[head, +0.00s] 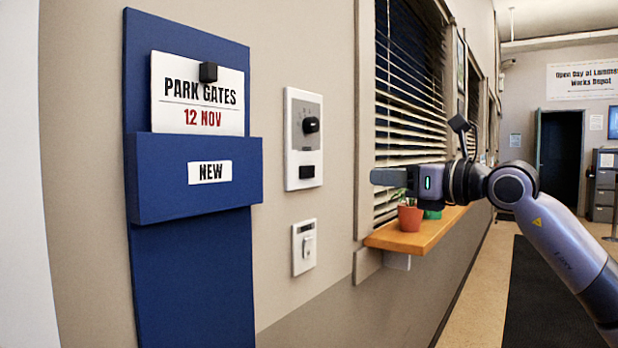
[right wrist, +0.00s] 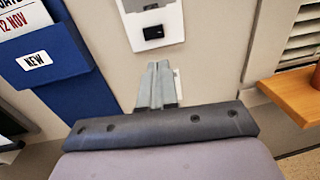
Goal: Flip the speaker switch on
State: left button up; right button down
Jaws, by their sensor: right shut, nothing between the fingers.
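A small white switch plate (head: 304,262) with a dark label and a pale lever (head: 307,245) is on the wall, below a larger panel. Which way the lever is set is too small to tell. The panel (head: 290,172) has a black knob (head: 311,125) and a black rectangle (head: 311,172). My right gripper (head: 376,176) is shut and empty, right of the panel and pointing towards the wall. In the right wrist view its fingers (right wrist: 158,70) are together below the panel (right wrist: 172,22) and hide most of the switch plate. My left gripper is not in view.
A blue board (head: 190,290) with a pocket and cards is on the wall at the left. A wooden sill (head: 415,240) with a potted plant (head: 410,217) juts out below the window blinds (head: 405,120). The wall between board and sill is otherwise bare.

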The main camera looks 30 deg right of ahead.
jog(key=shift+d+r, duration=0.1)
dwell(0.3)
jog(key=p, duration=0.5)
send_near(314, 170)
jog(key=x, duration=0.5)
jog(key=shift+w, duration=0.15)
jog(key=shift+x, duration=0.8)
